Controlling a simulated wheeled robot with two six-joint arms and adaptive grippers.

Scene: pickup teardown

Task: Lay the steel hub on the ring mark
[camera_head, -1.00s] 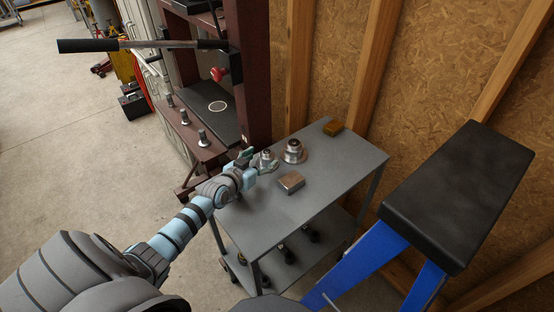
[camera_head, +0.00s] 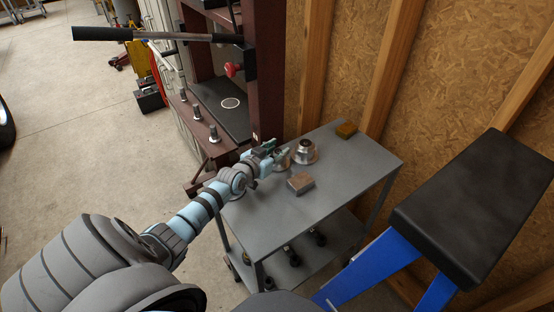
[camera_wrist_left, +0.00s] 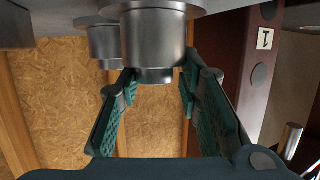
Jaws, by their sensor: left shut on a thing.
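The steel hub (camera_head: 282,161) is a grey flanged cylinder near the back left of the grey cart top, partly hidden by my left gripper (camera_head: 268,151). In the left wrist view my left gripper (camera_wrist_left: 155,82) has its green-padded fingers on both sides of the hub's narrow end (camera_wrist_left: 154,76), shut on it; the wide body (camera_wrist_left: 154,38) shows beyond them. I cannot tell whether its flange touches the cart. The ring mark (camera_head: 231,103) is a pale circle on the dark press plate (camera_head: 212,97), up and left of the gripper, and empty. My right gripper is not in view.
A brown-grey block (camera_head: 300,183) and a brass-coloured block (camera_head: 346,130) lie on the cart (camera_head: 262,222). Upright pins (camera_head: 198,112) and the press frame (camera_head: 265,72) flank the plate.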

